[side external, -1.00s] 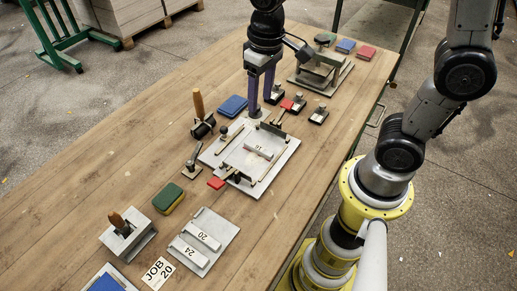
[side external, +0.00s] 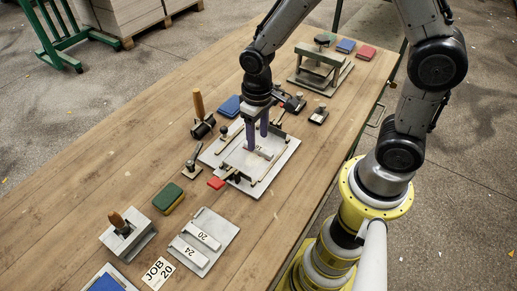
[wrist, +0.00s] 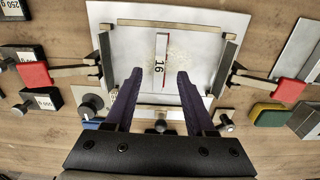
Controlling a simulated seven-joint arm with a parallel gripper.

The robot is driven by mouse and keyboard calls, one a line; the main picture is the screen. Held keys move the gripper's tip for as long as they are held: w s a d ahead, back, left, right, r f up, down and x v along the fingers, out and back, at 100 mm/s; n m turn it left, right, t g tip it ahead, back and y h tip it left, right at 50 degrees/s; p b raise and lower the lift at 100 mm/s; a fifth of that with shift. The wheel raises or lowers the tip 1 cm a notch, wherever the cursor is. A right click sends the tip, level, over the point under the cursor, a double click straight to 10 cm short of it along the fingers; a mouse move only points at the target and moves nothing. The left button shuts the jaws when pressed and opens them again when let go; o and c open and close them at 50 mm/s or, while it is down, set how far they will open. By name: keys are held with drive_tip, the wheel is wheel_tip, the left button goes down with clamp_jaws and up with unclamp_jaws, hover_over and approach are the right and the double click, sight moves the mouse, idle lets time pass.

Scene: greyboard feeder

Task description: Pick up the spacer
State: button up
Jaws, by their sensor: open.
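A pale bar spacer marked 16 (wrist: 160,58) lies on the light plate of the feeder (side external: 232,166), between its side guides. It also shows in the side view (side external: 267,154), partly hidden behind the fingers. My gripper (side external: 257,142) is open and empty over the plate. In the wrist view its two purple fingers (wrist: 159,76) stand one on each side of the spacer's near end, apart from it. I cannot tell how high the tips are. Two more bar spacers, marked 20 (side external: 202,235) and 24 (side external: 188,252), lie on a separate grey plate (side external: 217,226).
A JOB 20 card (side external: 158,272) lies by the grey plate. A green-and-yellow sponge (side external: 168,197) and a handled block (side external: 127,235) are at the left. Red-handled clamps (wrist: 36,75) flank the feeder. Black weights (wrist: 20,55) stand beside it. A press-like stand (side external: 320,70) is behind.

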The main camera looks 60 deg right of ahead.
sight(257, 147)
drive_tip(key=shift+w+f, duration=0.15)
drive_tip(key=shift+f, duration=1.65)
clamp_jaws()
